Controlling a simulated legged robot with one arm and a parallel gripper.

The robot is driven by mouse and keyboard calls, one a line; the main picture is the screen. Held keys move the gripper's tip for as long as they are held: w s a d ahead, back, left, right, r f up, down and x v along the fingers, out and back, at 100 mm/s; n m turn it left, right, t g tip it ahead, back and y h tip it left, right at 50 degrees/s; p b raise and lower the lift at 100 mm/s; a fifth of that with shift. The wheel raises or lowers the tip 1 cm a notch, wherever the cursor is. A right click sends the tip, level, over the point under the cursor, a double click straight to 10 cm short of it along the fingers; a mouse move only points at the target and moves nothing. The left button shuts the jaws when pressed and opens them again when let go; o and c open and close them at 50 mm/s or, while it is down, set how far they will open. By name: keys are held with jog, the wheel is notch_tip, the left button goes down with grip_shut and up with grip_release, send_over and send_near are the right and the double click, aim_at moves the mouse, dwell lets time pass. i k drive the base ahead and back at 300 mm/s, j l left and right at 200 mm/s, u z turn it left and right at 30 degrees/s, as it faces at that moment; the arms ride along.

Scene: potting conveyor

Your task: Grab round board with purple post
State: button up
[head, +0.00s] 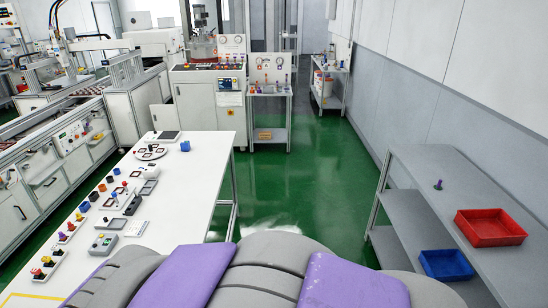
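Small coloured posts, some purplish (285,85), stand on the back bench, too small to make out well. My gripper is not in view.
The grey bench (437,167) at right holds a red tray (490,228) and a blue tray (446,265). The white table (195,190) at left carries several switches and small devices. A clear green floor aisle (310,190) runs between them.

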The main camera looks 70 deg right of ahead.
aim_at(437, 187)
jog(key=z, duration=3.75)
jog(key=i+j+u, duration=0.3)
jog(key=i, duration=0.7)
jog(key=i+l+u, duration=0.1)
jog(key=i+u, duration=0.2)
jog(key=i, duration=0.7)
